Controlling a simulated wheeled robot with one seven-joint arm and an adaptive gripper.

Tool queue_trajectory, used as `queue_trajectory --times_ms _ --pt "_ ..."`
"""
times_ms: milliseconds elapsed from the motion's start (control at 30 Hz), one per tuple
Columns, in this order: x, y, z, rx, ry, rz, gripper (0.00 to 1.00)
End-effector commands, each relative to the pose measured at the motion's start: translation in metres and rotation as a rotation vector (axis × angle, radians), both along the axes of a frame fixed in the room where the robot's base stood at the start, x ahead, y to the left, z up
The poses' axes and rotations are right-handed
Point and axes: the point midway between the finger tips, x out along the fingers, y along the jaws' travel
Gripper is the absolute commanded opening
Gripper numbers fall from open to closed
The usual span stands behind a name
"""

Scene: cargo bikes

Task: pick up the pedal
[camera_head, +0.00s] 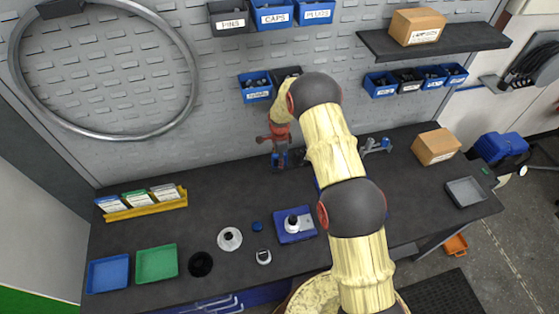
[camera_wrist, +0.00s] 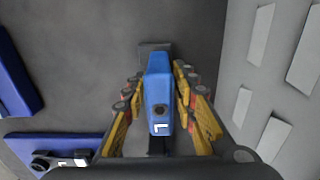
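The pedal (camera_wrist: 160,92) is a blue block with a dark hole, a white L-shaped mark and dark parts at both ends. It shows in the middle of the wrist view, and a small blue part of it (camera_head: 281,159) shows in the head view near the back of the bench. My gripper (camera_wrist: 160,80) points down over the pedal, one yellow-and-red finger on each side. Narrow gaps seem to show between fingers and pedal, so it looks open. In the head view my gripper (camera_head: 280,150) is close to the back panel.
The grey slatted panel (camera_wrist: 275,70) is close on the right in the wrist view. A blue tray (camera_head: 296,237) with a part stands nearer on the dark bench (camera_head: 225,195). A silver part (camera_head: 376,146) and a cardboard box (camera_head: 436,146) are to the right.

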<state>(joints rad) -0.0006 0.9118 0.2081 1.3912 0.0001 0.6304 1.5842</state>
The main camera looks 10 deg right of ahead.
Motion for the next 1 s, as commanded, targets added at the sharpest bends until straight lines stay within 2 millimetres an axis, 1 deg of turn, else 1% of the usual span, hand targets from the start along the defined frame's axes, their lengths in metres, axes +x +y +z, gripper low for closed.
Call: queue_trajectory --times_ms 67,433,1000 --pt "-0.0001 0.0000 0.0001 0.000 0.000 0.000 0.21" --pt "-0.0001 0.0000 0.0002 0.000 0.000 0.000 0.00" --pt "0.0006 0.0000 0.0031 0.000 -0.001 0.000 0.00"
